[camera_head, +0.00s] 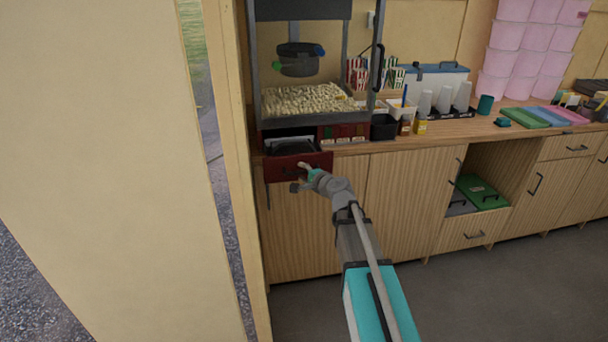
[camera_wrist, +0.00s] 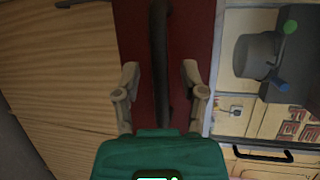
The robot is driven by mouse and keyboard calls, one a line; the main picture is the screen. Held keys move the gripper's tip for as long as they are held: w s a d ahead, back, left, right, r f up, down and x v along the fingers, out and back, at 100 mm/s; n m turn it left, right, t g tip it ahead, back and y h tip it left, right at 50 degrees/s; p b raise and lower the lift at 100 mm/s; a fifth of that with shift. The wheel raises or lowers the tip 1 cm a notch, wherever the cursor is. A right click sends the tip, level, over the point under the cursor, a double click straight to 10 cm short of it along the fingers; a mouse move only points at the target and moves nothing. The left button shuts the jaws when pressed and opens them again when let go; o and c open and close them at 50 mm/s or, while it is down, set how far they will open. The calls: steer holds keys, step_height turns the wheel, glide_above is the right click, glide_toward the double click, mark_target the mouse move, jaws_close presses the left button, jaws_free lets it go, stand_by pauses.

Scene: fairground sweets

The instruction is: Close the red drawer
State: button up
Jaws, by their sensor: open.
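The red drawer (camera_head: 312,168) juts out from under the popcorn machine in the head view, and a dark inside shows behind its front. In the wrist view the dark red drawer front (camera_wrist: 188,42) fills the middle, with a long black handle (camera_wrist: 160,60) running up the picture. My gripper (camera_head: 301,177) is at the drawer front. In the wrist view my gripper (camera_wrist: 161,80) is open, with one finger on each side of the handle. I cannot tell whether the fingers touch it.
The popcorn machine (camera_head: 310,103) with a hanging kettle (camera_head: 299,60) stands above the drawer. A wooden counter (camera_head: 460,128) holds cups, bottles and trays to the right. A cream wall panel (camera_head: 100,150) stands close on the left. Bare floor (camera_head: 490,290) shows at lower right.

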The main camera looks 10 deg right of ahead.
mark_target(292, 150)
steer(key=shift+w, duration=0.15)
jaws_close()
stand_by(0.4)
steer(key=shift+w, duration=0.1)
steer(key=w, duration=2.1)
steer(key=shift+w, duration=0.2)
jaws_free()
steer(key=shift+w, duration=0.1)
